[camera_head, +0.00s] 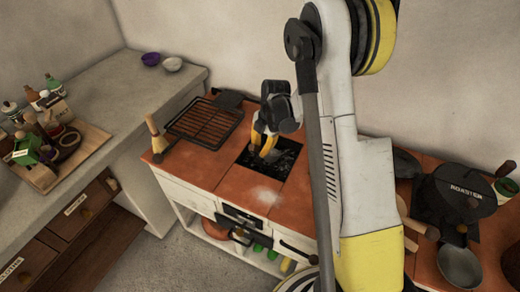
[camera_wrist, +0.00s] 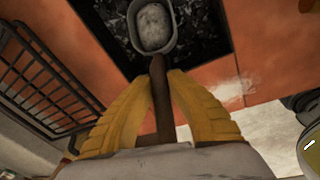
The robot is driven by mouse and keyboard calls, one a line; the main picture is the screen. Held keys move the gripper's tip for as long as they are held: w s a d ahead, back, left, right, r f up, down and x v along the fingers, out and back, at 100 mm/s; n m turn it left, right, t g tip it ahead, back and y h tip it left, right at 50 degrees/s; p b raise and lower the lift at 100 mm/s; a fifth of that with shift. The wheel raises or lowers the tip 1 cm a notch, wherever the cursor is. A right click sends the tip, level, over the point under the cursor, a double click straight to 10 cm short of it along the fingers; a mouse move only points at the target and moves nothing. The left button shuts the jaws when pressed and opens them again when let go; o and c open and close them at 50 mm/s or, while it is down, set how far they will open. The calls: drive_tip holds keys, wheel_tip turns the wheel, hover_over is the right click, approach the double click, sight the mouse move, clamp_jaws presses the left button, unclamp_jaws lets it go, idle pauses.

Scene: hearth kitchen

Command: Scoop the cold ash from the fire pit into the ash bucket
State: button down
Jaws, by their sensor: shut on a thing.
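My gripper (camera_head: 264,143) is over the fire pit (camera_head: 286,162), a square black opening in the orange-red counter. In the wrist view, my gripper's yellow fingers (camera_wrist: 160,95) are shut on the brown handle of a scoop (camera_wrist: 161,80). The scoop's grey-rimmed pan holds pale grey ash (camera_wrist: 154,27). It appears over the pit's dark, broken coals (camera_wrist: 205,40); whether it touches them I cannot tell. In the head view the scoop is mostly hidden by my gripper. I cannot make out the ash bucket with certainty.
A black grill rack (camera_head: 205,122) lies left of the pit, with a small brush (camera_head: 156,135) beside it. A pale smudge (camera_head: 264,195) marks the counter in front of the pit. A dark roaster (camera_head: 465,188) and a pan (camera_head: 461,266) are at the right.

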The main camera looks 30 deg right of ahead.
drive_tip(key=shift+r+t+h+p, duration=0.5)
drive_tip(key=shift+r+h+p, duration=0.35)
drive_tip(key=shift+r, duration=0.9)
drive_tip(key=shift+r+t+h+p, duration=0.5)
drive_tip(key=shift+r+h+p, duration=0.35)
drive_tip(key=shift+r, duration=0.9)
wheel_tip(320, 180, up, 8)
drive_tip(key=t+h+p, duration=0.1)
drive_tip(key=h+p, duration=0.1)
drive_tip(key=p, duration=0.1)
drive_tip(key=shift+n+h, duration=0.3)
